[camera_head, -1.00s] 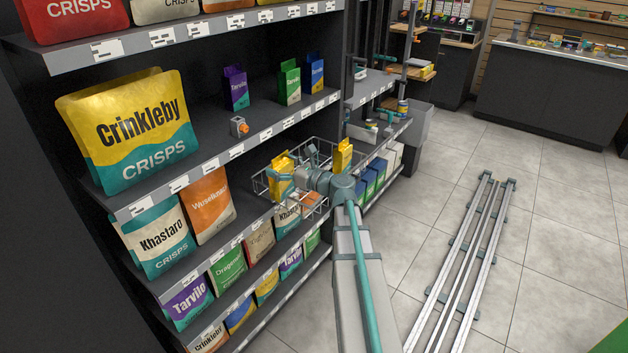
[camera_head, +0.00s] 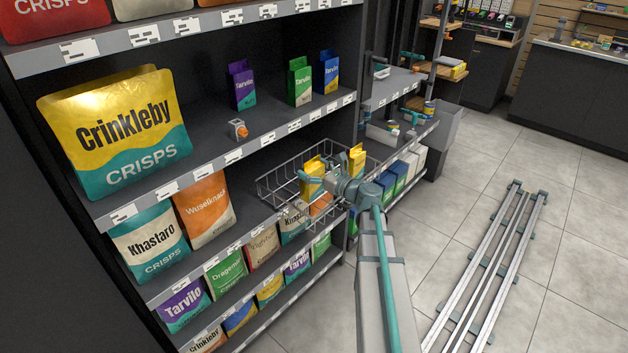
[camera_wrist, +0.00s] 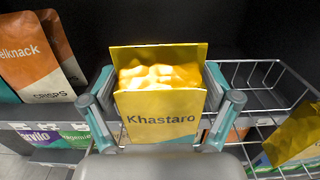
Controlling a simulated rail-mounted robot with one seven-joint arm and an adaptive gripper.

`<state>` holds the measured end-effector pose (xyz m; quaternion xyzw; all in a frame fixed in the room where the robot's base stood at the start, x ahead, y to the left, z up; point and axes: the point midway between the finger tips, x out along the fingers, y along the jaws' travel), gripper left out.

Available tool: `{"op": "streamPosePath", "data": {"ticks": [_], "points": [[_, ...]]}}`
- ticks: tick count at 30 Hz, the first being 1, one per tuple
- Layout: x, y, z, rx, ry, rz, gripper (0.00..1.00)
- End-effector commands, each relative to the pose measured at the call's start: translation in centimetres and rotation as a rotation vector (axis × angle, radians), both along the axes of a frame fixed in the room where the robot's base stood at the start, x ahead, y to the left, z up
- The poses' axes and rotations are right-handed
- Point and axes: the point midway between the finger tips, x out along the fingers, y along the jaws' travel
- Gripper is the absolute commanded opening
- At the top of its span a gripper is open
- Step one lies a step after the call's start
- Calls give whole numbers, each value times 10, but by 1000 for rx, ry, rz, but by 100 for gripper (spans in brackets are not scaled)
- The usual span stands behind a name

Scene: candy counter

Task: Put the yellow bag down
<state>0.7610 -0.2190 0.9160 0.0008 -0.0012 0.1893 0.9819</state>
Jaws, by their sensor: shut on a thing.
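My gripper (camera_wrist: 162,112) is shut on a yellow bag (camera_wrist: 160,126) labelled Khastaro, with one finger at each side. The bag is upright, with its open top showing yellow contents. In the head view the held yellow bag (camera_head: 312,180) is at the wire basket (camera_head: 268,190), in front of the shelves. I cannot tell whether its bottom touches the basket. A second yellow bag (camera_head: 357,161) stands to its right in the head view; in the wrist view that second bag (camera_wrist: 296,137) looks tilted at the right edge.
Crisp bags fill the lower shelves, with an orange bag (camera_head: 205,208) left of the basket. A large Crinkleby bag (camera_head: 115,135) stands on the middle shelf, with a small grey-and-orange item (camera_head: 238,130) nearby. Rails (camera_head: 490,265) lie on the floor at right. The basket's back part looks clear.

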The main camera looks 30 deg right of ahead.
Motion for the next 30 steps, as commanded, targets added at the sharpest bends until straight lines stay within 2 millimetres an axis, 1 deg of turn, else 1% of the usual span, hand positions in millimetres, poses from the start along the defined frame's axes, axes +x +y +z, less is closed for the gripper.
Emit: {"op": "streamPosePath", "data": {"ticks": [5, 8, 12, 15, 23, 30], "points": [[0, 0, -10, 0, -1, 0, 42], [0, 0, -20, 2, 1, 0, 42], [1, 0, -37, 2, 1, 0, 42], [0, 0, -44, 1, -1, 0, 42], [0, 0, -45, 0, -1, 0, 42], [0, 0, -52, 0, 0, 0, 42]]}}
